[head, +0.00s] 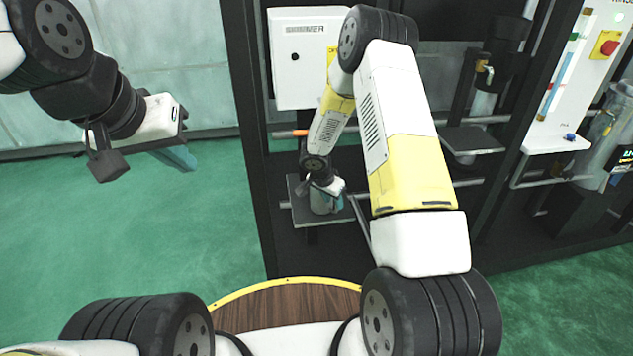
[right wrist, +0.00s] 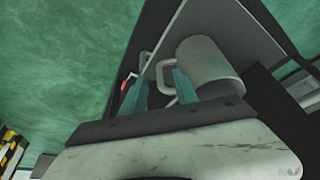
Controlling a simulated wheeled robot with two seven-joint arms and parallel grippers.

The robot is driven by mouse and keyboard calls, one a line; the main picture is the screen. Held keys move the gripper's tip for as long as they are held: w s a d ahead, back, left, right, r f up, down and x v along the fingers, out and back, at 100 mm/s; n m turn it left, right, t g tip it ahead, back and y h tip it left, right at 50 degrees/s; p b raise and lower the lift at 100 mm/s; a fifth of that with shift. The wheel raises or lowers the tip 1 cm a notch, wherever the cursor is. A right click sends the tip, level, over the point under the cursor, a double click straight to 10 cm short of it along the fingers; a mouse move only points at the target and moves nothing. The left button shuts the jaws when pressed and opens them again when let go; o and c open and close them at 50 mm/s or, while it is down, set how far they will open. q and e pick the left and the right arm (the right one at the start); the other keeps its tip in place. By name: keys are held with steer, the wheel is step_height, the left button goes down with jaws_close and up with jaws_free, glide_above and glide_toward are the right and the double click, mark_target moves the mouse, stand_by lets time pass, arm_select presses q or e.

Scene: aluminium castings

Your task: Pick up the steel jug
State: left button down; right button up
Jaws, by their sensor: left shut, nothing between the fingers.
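The steel jug (head: 322,204) stands on a small dark shelf (head: 299,213) of the black rack. In the right wrist view the jug (right wrist: 210,66) is a grey cylinder with a loop handle (right wrist: 165,99) facing my gripper. My right gripper (right wrist: 160,92) is open, its two teal fingers apart with the handle between them. Whether either finger touches the handle I cannot tell. In the head view the right gripper (head: 330,186) is at the jug and partly covers it. My left gripper (head: 178,158) is shut and empty, in the air at the left, far from the jug.
A white box marked SKIMMER (head: 300,60) hangs above the shelf. Rails and a second dark shelf (head: 472,140) lie to the right, with a white panel bearing a red button (head: 609,47). The green floor (head: 130,240) at the left is clear.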

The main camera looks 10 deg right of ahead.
mark_target(318, 206)
steer(key=x, duration=0.4)
steer(key=shift+f, duration=0.2)
steer(key=shift+c, duration=0.5)
jaws_close()
stand_by(0.8)
